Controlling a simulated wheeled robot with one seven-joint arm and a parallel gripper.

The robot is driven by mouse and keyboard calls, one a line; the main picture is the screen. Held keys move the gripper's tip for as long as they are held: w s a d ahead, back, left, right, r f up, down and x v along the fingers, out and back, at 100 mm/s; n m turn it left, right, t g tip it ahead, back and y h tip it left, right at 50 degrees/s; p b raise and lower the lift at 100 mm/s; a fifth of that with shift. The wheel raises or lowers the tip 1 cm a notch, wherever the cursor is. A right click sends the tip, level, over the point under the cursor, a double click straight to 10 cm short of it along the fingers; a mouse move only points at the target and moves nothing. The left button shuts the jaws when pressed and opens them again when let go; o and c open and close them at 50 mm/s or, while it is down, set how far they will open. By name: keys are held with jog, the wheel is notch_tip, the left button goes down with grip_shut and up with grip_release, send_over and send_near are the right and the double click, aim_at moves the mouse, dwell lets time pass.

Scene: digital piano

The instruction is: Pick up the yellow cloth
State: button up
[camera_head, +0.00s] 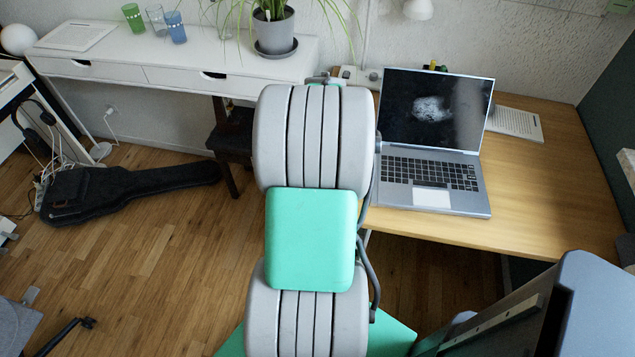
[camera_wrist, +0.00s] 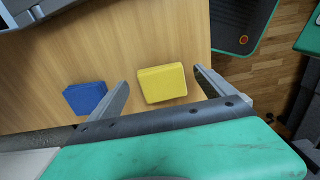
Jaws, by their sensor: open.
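The yellow cloth (camera_wrist: 163,84) is a folded square lying flat on the wooden desk, near the desk's edge, in the wrist view. My gripper (camera_wrist: 161,77) is open, with its two fingers apart on the left and right of the cloth in the picture. Nothing is held between them. The height of the fingertips above the desk is hard to tell. I cannot make out the yellow cloth in the head view, where my arm covers the middle of the picture.
A blue cloth (camera_wrist: 85,97) lies left of the yellow one, close to my left finger. An open laptop (camera_head: 430,190) stands on the wooden desk (camera_head: 545,190). A white desk (camera_head: 120,57) holds a potted plant (camera_head: 274,32) and cups. A black instrument bag (camera_head: 120,188) lies on the floor.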

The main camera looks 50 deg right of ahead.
jog(key=shift+f, duration=0.75)
jog(key=shift+c, duration=0.2)
jog(key=c, duration=1.4)
